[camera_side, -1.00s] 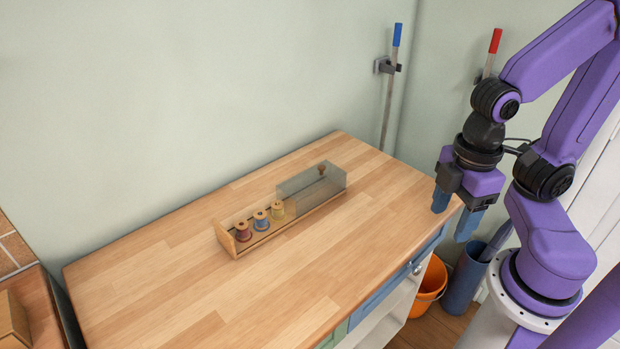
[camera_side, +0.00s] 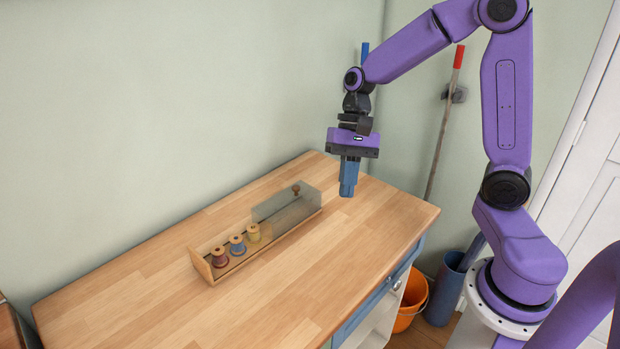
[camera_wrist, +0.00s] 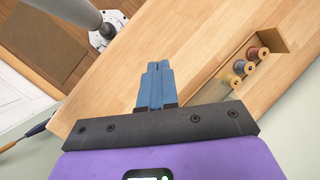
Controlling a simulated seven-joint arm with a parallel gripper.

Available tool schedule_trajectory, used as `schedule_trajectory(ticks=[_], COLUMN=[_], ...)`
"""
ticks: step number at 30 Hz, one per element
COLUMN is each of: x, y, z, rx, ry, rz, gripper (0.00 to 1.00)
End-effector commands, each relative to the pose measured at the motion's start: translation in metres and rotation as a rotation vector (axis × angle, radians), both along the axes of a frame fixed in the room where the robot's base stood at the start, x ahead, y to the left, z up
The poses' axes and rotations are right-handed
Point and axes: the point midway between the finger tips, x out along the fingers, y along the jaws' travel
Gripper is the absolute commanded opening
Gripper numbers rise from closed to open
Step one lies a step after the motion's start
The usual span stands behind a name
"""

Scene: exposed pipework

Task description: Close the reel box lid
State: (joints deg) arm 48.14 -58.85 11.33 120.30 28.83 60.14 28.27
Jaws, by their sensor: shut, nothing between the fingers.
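The reel box (camera_side: 203,268) is a long, low wooden box on the worktop. Three thread spools, dark red (camera_side: 219,257), blue (camera_side: 237,245) and yellow (camera_side: 254,233), stand in its open left part. A grey see-through lid (camera_side: 285,211) covers the right part, with a brown knob (camera_side: 296,189) near its far right end. In the wrist view the spools (camera_wrist: 250,67) show at the upper right, while the lid is largely hidden behind my gripper. My gripper (camera_side: 347,194) points down with its blue fingers together and empty, above the worktop to the right of the box and apart from it.
The wooden worktop (camera_side: 150,285) is clear in front of and left of the box. A wall stands behind it. An orange bucket (camera_side: 410,305), a blue bin (camera_side: 445,290) and a red-topped pole (camera_side: 443,120) are off the right end.

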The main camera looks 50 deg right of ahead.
Motion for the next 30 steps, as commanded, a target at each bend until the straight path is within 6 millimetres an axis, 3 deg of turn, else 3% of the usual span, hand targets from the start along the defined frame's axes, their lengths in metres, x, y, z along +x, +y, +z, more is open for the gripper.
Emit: schedule_trajectory(ticks=[3, 9, 15, 18, 23, 30], x=[0.036, 0.088, 0.119, 0.126, 0.129, 0.134], y=[-0.027, -0.085, -0.143, -0.161, -0.169, -0.148], z=[-0.005, -0.014, -0.022, -0.024, -0.027, -0.049], rx=[0.047, 0.152, 0.257, 0.291, 0.312, 0.309], ry=[0.077, 0.200, 0.288, 0.312, 0.327, 0.329], rz=[-0.266, -0.696, -1.017, -1.103, -1.152, -1.149], gripper=[0.00, 0.00, 0.00, 0.00, 0.00, 0.00])
